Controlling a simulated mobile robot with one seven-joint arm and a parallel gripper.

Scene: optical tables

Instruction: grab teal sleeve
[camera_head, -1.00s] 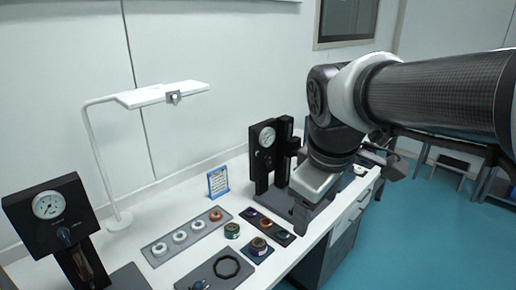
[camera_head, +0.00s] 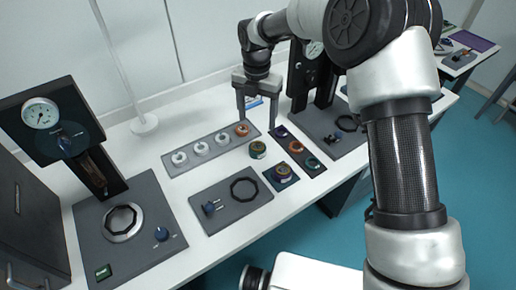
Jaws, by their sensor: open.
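A small teal ring-shaped piece (camera_head: 312,163), which looks like the teal sleeve, sits at the near right end of a narrow dark tray (camera_head: 287,139). An orange piece (camera_head: 296,147) and a purple piece (camera_head: 281,131) sit in the same tray. My gripper (camera_head: 257,116) points down with its two fingers apart and nothing between them. It is above the back of the table, behind and to the left of the teal piece, near the tray's far end.
A grey tray (camera_head: 181,168) holds white rings and an orange one. A green-banded piece (camera_head: 258,150) and another on a dark square pad (camera_head: 275,184) stand nearby. Gauge presses stand at left (camera_head: 75,135) and right (camera_head: 305,75). A plate with an octagonal ring (camera_head: 228,212) lies in front.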

